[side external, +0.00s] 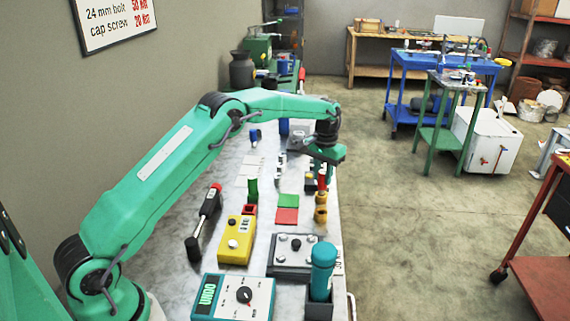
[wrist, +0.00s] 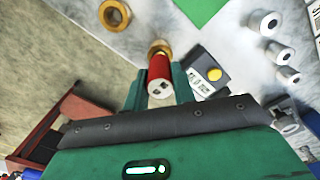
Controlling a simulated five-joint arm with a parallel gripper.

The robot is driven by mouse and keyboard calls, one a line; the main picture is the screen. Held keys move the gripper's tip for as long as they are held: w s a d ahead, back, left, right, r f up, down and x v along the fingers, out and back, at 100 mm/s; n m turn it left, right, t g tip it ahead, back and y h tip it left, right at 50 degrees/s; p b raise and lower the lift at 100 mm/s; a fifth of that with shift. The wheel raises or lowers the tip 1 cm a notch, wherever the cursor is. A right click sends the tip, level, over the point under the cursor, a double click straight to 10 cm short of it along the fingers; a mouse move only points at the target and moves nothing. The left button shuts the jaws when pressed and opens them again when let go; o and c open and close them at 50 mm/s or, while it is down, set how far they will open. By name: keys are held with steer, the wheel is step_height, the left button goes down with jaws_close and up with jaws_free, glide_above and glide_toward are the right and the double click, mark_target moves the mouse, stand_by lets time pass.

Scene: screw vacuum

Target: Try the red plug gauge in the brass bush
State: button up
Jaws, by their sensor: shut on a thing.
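My gripper (side external: 325,158) is shut on the red plug gauge (side external: 322,180), which is upright over the table's right edge area. In the wrist view the gauge (wrist: 159,72) stands between my two green fingers (wrist: 158,84). A brass bush (side external: 320,198) is directly below the gauge, and its ring (wrist: 158,47) shows at the gauge's far end in the wrist view. I cannot tell whether the gauge's tip is inside the bush or just above it. A second brass ring (wrist: 115,14) lies apart from it; it also appears nearer the camera in the side view (side external: 320,214).
A green pad (side external: 288,200) and a red pad (side external: 287,216) lie left of the bushes. Several grey cylinders (wrist: 280,54) stand nearby. A yellow button box (side external: 236,240), a screwdriver (side external: 206,215), a steel plate (side external: 293,256) and a teal-handled tool (side external: 322,262) occupy the near table.

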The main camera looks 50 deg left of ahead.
steer(key=shift+r, duration=2.25)
steer(key=shift+r, duration=0.1)
